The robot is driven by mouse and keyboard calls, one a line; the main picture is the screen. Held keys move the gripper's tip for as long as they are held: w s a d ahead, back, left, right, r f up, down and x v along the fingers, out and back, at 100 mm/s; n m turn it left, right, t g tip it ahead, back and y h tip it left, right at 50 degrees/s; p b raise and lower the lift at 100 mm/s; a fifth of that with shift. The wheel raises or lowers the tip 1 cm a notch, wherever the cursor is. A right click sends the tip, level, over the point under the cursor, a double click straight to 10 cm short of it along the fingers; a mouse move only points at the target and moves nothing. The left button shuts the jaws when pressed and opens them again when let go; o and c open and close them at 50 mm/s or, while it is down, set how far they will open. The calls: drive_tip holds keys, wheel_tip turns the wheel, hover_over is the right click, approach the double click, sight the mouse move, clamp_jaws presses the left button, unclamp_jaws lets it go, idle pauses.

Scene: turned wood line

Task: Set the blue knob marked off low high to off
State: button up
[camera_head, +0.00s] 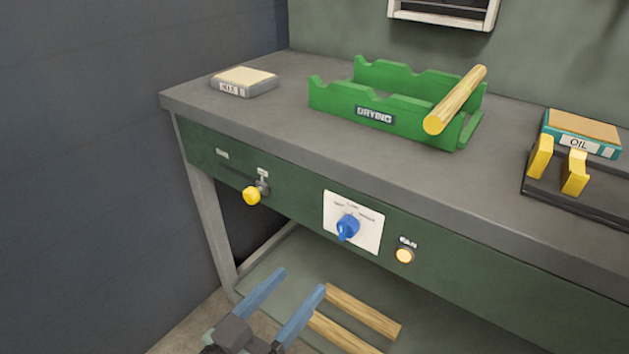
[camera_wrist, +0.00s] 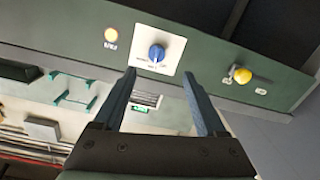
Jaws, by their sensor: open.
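The blue knob (camera_head: 347,228) sits on a white plate (camera_head: 367,241) on the green front panel of the bench. Small words are printed around the top of the plate, too small to read surely. The knob's pointed end seems to face down and slightly left in the head view. The knob also shows in the wrist view (camera_wrist: 156,53), upside down, ahead of and between my fingers. My gripper (camera_head: 297,281) is open and empty, below and left of the knob, with two blue fingers apart. It touches nothing that I can see.
A yellow-tipped lever (camera_head: 252,195) is left of the plate, and a lit round button (camera_head: 404,256) marked FAN is right. On the bench top are a green DRYING rack (camera_head: 414,121) holding a wooden rod (camera_head: 455,99), a WAX block (camera_head: 244,82) and an OIL box (camera_head: 581,134). Wooden rods (camera_head: 362,312) lie below.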

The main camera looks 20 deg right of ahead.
sight(341, 233)
drive_tip(key=shift+h, duration=0.4)
drive_tip(key=x, duration=0.8)
drive_tip(key=b+x, duration=0.1)
drive_tip(key=x, duration=0.3)
drive_tip(key=shift+w+d+r, duration=0.15)
drive_tip(key=shift+d+r, duration=0.1)
drive_tip(key=shift+r, duration=0.1)
clamp_jaws()
